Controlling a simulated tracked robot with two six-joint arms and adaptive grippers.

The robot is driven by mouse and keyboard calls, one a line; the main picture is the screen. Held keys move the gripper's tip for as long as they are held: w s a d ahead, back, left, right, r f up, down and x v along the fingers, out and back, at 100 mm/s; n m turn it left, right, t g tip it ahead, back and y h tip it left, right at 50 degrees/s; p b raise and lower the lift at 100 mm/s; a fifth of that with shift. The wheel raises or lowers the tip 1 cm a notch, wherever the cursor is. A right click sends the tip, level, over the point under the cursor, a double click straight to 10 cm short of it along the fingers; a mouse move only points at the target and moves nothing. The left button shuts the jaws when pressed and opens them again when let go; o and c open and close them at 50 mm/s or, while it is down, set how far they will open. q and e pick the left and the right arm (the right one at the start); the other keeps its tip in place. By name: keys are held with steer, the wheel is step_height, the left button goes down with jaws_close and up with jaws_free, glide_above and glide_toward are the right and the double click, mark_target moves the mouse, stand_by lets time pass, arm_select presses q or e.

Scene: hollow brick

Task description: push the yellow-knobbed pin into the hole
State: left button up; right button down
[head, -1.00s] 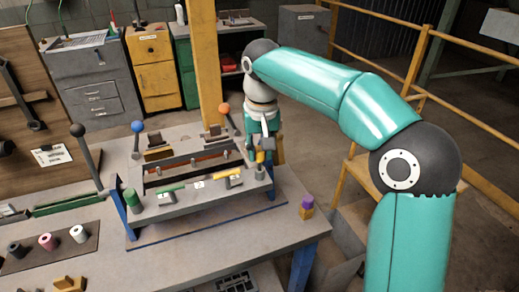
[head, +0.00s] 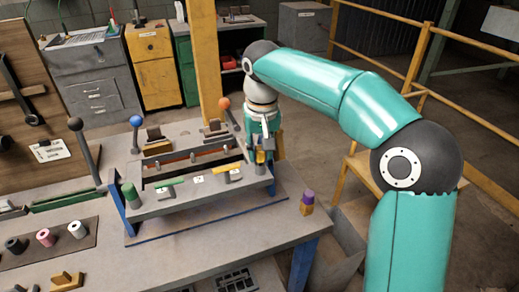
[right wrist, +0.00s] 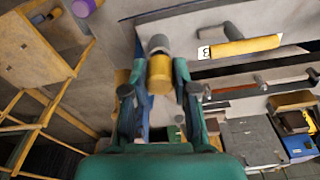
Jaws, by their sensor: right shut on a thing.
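The yellow-knobbed pin (head: 260,157) is at the right end of the fixture's front bar (head: 205,192). In the right wrist view its yellow knob (right wrist: 160,74) sits between my fingers, with a grey part beyond it. My right gripper (head: 262,145) comes down over it and is shut on it; the gripper also shows in the right wrist view (right wrist: 158,95). The hole is hidden, and I cannot tell how deep the pin sits. My left gripper is not in view.
A green knob (head: 130,195) stands at the bar's left end. Levers with blue (head: 136,120) and orange (head: 224,103) balls rise behind. A purple-and-orange piece (head: 307,203) stands at the table's right. Several rollers (head: 45,238) lie at the left.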

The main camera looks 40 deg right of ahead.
steer(key=shift+f+b, duration=0.4)
steer(key=shift+f, duration=0.2)
steer(key=c, duration=0.8)
jaws_free()
steer(key=r, duration=0.4)
steer(key=s+r, duration=0.1)
steer(key=r, duration=0.6)
steer(key=shift+s+a+r, duration=0.15)
steer(key=shift+a+r, duration=0.15)
steer(key=shift+r, duration=0.05)
steer(key=shift+r, duration=0.1)
